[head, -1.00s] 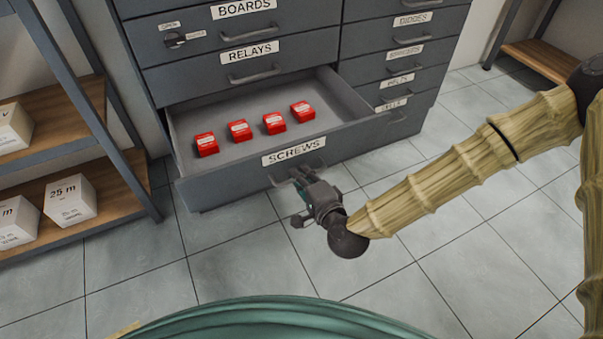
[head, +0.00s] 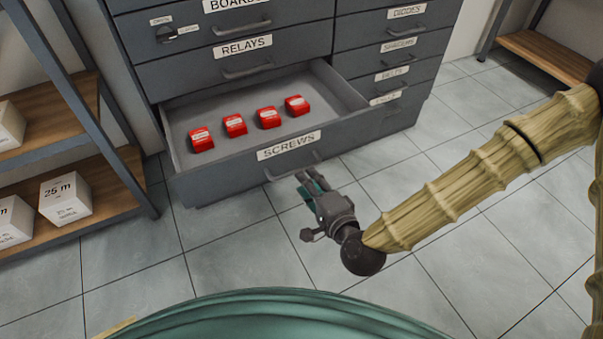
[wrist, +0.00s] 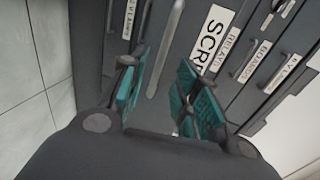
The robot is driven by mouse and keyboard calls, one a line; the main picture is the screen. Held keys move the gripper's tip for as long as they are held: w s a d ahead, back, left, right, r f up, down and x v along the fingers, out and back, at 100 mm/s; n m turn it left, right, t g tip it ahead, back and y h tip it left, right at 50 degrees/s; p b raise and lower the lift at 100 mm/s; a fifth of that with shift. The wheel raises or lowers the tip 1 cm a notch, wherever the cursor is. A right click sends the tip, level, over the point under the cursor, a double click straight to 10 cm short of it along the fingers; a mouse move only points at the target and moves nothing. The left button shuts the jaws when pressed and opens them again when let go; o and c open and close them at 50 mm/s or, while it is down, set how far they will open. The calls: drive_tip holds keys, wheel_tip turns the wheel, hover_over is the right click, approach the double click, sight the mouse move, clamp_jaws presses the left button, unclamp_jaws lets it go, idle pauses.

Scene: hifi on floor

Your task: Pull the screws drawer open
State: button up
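The screws drawer (head: 225,174) is grey and stands pulled out at the bottom of the cabinet, with its "SCREWS" label (head: 289,145) on the front. Several red boxes (head: 235,125) sit inside it. Its bar handle (head: 292,168) is below the label; it also shows in the wrist view (wrist: 166,48). My gripper (head: 311,182) is just in front of the handle, apart from it and empty. In the wrist view its teal-padded fingers (wrist: 158,95) are spread, with the handle beyond the fingertips.
The relays drawer (head: 190,75) above is closed, as is the right column of drawers (head: 390,60). A shelf with white boxes (head: 66,198) stands at the left, and another shelf (head: 545,52) at the far right. The tiled floor (head: 235,250) in front is clear.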

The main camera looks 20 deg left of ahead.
drive_tip(key=shift+v, duration=2.8)
drive_tip(key=s+d+f+n+g+h, duration=0.2)
drive_tip(key=s+d+f, duration=0.1)
drive_tip(key=d+f, duration=0.3)
drive_tip(key=s+d+f+n+g+h, duration=0.1)
drive_tip(key=s+d+f+g+h, duration=0.2)
drive_tip(key=f, duration=0.6)
drive_tip(key=s+d+f+n+g+h, duration=0.1)
drive_tip(key=s+d+f+n, duration=0.15)
drive_tip(key=d+f, duration=0.35)
drive_tip(key=s+d+f+n+g+h, duration=0.1)
drive_tip(key=s+d+f+g+h, duration=0.25)
drive_tip(key=d, duration=0.55)
drive_tip(key=s+d+f+n+g+h, duration=0.1)
drive_tip(key=s+d+f+n+h, duration=0.1)
drive_tip(key=s+d+f, duration=0.6)
wheel_tip(320, 180, up, 37)
drive_tip(key=w+d+p, duration=0.1)
drive_tip(key=d+p, duration=0.1)
drive_tip(key=p, duration=3.1)
drive_tip(key=shift+w+p, duration=0.35)
